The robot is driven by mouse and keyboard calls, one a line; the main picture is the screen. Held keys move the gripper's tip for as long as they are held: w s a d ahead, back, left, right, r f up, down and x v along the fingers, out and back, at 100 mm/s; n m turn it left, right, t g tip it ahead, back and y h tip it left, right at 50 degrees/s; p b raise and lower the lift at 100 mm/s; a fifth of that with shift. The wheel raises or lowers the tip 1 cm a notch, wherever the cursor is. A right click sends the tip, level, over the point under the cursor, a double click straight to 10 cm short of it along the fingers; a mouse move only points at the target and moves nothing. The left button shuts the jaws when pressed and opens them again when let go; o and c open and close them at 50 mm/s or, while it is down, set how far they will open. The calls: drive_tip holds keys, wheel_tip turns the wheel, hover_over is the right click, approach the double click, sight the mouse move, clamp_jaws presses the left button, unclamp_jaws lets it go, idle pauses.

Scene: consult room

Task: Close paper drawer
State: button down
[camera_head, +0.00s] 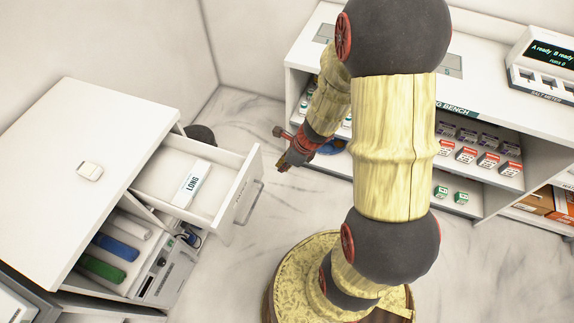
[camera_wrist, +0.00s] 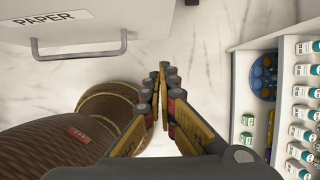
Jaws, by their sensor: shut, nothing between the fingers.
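The paper drawer (camera_head: 226,186) is pulled open from the white cabinet (camera_head: 90,150) on the left. A white box marked LONG (camera_head: 193,184) lies inside it. The drawer has a grey bar handle on its front. In the wrist view, the drawer front (camera_wrist: 110,18) with its PAPER label and handle (camera_wrist: 78,48) is at the upper left. My gripper (camera_head: 282,165) is to the right of the drawer front, apart from it. In the wrist view, its fingers (camera_wrist: 163,85) are shut with nothing between them, to the right of the handle's end.
A white bench (camera_head: 490,90) with shelves of small boxes stands at the right.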

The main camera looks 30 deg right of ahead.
drive_tip(key=shift+w+a+f+b, duration=0.25)
drive_tip(key=shift+w+a+f, duration=0.25)
drive_tip(key=shift+w, duration=0.2)
drive_tip(key=shift+w+a+f+b, duration=0.25)
drive_tip(key=shift+w+a+f, duration=0.1)
drive_tip(key=shift+w+a, duration=0.25)
drive_tip(key=shift+w+a+f+b, duration=0.25)
drive_tip(key=shift+w+a+f, duration=0.2)
drive_tip(key=shift+w, duration=0.3)
drive_tip(key=shift+w, duration=0.1)
